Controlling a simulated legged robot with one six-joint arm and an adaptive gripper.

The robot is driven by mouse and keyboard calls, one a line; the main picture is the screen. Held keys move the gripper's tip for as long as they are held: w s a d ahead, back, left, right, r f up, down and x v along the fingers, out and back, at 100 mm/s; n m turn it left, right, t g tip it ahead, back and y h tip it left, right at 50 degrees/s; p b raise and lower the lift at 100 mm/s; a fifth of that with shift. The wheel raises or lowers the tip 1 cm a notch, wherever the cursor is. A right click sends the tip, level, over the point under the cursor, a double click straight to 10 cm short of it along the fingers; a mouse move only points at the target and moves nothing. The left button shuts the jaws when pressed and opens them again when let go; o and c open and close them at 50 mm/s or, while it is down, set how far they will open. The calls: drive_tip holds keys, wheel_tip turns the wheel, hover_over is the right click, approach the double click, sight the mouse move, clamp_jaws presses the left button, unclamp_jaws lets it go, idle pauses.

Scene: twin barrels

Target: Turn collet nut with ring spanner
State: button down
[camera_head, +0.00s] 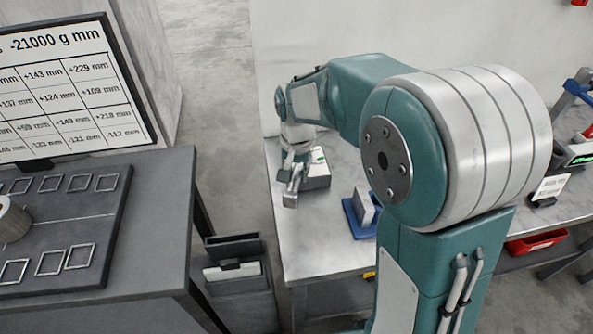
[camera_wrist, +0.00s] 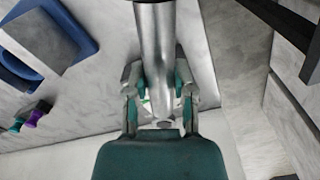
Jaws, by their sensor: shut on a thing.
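My gripper (camera_head: 291,182) is over the left end of the pale workbench in the head view, beside a grey box with a green mark (camera_head: 318,170). In the wrist view its two fingers with green pads (camera_wrist: 160,88) close around a smooth silvery bar (camera_wrist: 155,35), which appears to be the handle of the ring spanner. The bar runs up out of the wrist picture, so its ring end is not seen. Its short near end shows by the palm. I cannot make out the collet nut in either view.
A blue holder with a grey block (camera_head: 362,207) stands on the bench (camera_head: 310,235); the same blue holder shows in the wrist view (camera_wrist: 80,50). A dark table (camera_head: 150,190) with a number screen (camera_head: 70,90) is at the left. A red bin (camera_head: 535,242) is at the right.

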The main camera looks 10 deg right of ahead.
drive_tip(key=shift+f, duration=0.4)
idle(0.5)
drive_tip(key=shift+s+d+n, duration=0.15)
drive_tip(key=shift+d+n, duration=0.35)
drive_tip(key=shift+s+d+n, duration=0.15)
drive_tip(key=shift+d+n, duration=0.35)
drive_tip(key=shift+s+d+n, duration=0.15)
drive_tip(key=shift+d+n, duration=0.85)
drive_tip(key=shift+d, duration=0.05)
drive_tip(key=shift+d+n, duration=1)
drive_tip(key=shift+d, duration=0.05)
